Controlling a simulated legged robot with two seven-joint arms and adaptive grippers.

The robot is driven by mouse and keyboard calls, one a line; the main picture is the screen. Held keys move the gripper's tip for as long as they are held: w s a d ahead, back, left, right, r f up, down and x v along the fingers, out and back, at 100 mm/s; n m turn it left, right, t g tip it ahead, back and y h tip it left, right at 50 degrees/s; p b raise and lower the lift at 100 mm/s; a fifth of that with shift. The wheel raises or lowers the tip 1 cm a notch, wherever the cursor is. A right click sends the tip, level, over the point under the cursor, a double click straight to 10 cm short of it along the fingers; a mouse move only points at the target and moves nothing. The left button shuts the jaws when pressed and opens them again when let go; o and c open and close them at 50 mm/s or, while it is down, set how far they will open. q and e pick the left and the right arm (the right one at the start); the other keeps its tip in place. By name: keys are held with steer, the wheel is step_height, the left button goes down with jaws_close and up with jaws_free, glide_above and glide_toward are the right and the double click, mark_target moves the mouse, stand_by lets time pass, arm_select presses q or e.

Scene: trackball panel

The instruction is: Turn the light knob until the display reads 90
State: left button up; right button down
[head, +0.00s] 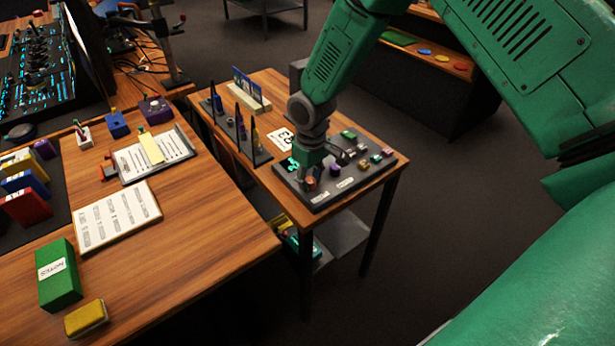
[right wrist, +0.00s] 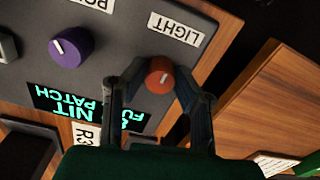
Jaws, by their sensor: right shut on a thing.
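The light knob (right wrist: 160,75) is orange-red with a white pointer mark, beside the white LIGHT label (right wrist: 175,28) on the dark panel (head: 355,176). It also shows in the head view (head: 311,184). My right gripper (right wrist: 159,82) is shut on the knob, one finger on each side. In the head view my right gripper (head: 311,172) reaches down over the panel's near left part. The display (right wrist: 85,108) shows cyan text, upside down in the wrist view. A finger covers part of it, and I cannot read its number surely. My left gripper is out of view.
A purple knob (right wrist: 71,47) sits near the light knob. Several small coloured controls (head: 376,157) lie farther right on the panel. Upright blue holders (head: 247,88) stand behind on the same table. A larger wooden desk (head: 205,235) is at left.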

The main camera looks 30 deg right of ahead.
steer(key=m+p, duration=0.1)
steer(key=d+m, duration=0.1)
steer(key=m, duration=0.1)
steer(key=shift+s+m+p, duration=0.1)
steer(key=shift+m+p, duration=0.2)
steer(key=shift+p, duration=0.1)
steer(key=shift+m+p, duration=0.75)
steer(key=shift+m, duration=1.25)
